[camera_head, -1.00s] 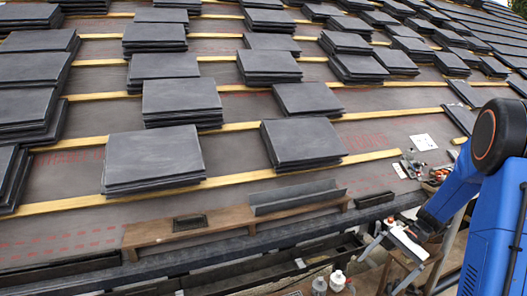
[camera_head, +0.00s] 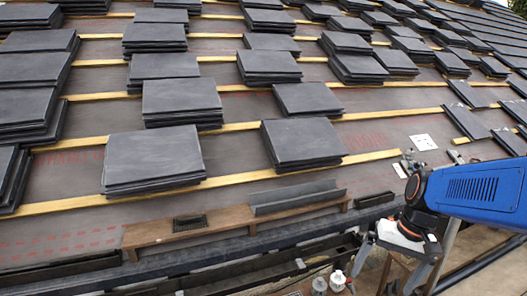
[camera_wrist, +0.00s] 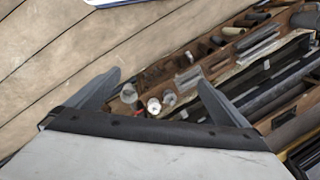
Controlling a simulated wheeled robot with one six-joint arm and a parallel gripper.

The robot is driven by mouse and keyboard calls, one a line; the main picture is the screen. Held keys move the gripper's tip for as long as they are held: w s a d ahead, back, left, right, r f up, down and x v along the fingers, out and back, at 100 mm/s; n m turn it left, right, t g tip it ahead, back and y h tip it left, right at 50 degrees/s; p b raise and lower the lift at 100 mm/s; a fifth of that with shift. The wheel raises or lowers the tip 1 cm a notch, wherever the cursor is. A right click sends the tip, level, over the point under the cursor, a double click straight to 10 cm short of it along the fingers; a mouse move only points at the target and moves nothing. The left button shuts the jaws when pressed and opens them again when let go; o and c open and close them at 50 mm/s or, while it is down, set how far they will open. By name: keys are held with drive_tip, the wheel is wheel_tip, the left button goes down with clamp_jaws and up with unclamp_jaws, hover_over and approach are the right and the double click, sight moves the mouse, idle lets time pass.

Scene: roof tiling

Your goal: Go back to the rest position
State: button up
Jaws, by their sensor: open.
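My gripper (camera_head: 383,266) is at the lower right of the head view, in front of the roof's lower edge. In the wrist view its two grey fingers (camera_wrist: 160,95) stand wide apart with nothing between them. The gripper hangs above the scaffold side, clear of the tiles.
Stacks of dark slates (camera_head: 303,142) lie on the roof along yellow battens (camera_head: 240,178). A wooden plank (camera_head: 180,236) lies along the eave. White-capped bottles (camera_head: 337,281) stand below the edge. A white sheet (camera_head: 423,142) lies at the right. Wooden boards (camera_wrist: 60,60) fill the wrist view's left.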

drive_tip(key=s+a+r+n+t+h, duration=0.1)
drive_tip(key=s+r+n+t+h, duration=0.1)
drive_tip(key=s, duration=0.9)
drive_tip(key=shift+a+r+n+t, duration=0.2)
drive_tip(key=shift+r+n+t, duration=0.6)
drive_tip(key=shift+t, duration=0.4)
drive_tip(key=shift+s+r, duration=0.1)
